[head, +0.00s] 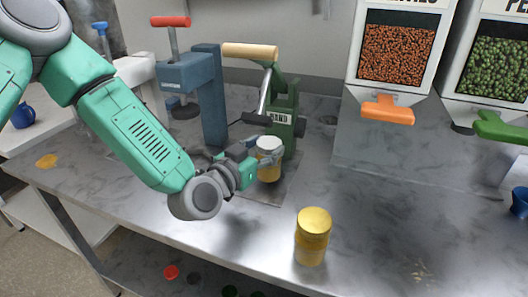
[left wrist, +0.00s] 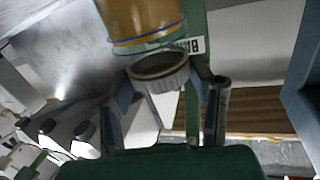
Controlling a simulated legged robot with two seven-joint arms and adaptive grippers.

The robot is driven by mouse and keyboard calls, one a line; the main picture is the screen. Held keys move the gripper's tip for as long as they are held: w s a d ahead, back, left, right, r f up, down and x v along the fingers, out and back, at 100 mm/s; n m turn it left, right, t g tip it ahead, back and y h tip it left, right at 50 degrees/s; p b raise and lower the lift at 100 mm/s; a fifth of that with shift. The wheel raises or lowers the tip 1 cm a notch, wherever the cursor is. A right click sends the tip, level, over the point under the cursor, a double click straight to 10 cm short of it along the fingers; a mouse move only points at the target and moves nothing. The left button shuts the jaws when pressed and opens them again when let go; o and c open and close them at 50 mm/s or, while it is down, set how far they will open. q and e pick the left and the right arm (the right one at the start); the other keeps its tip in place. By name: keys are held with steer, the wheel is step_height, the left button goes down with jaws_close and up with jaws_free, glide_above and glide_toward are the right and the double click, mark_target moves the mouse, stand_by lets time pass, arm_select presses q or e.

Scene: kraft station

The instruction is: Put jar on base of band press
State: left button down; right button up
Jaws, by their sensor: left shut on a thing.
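My left gripper (head: 262,161) is shut on an amber jar (head: 269,173) with a pale lid, close in front of the green band press (head: 284,118). The jar is upright over the press's flat metal base (head: 284,189); I cannot tell whether its bottom touches it. My right gripper is not in view.
A second jar with a gold lid (head: 313,222) stands near the table's front edge. A blue press (head: 208,95) stands left of the band press. Two dispensers with orange (head: 387,110) and green (head: 500,127) spouts are at the right. The table between is mostly clear.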

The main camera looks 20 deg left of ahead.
arm_select(q)
steer(key=shift+f, duration=0.5)
steer(key=shift+s+a+f, duration=0.15)
steer(key=shift+s+f, duration=0.05)
steer(key=shift+a+f, duration=0.2)
steer(key=shift+a, duration=0.2)
steer(key=c, duration=0.7)
jaws_free()
steer(key=shift+a+f, duration=0.1)
steer(key=shift+f, duration=0.05)
steer(key=shift+w, duration=0.4)
steer(key=shift+s+r, duration=0.2)
steer(key=shift+s+d, duration=0.2)
steer(key=shift+s, duration=0.1)
steer(key=v, duration=1.1)
steer(key=shift+s, duration=0.15)
steer(key=shift+a+r, duration=0.1)
steer(key=shift+r, duration=0.05)
steer(key=shift+a, duration=0.1)
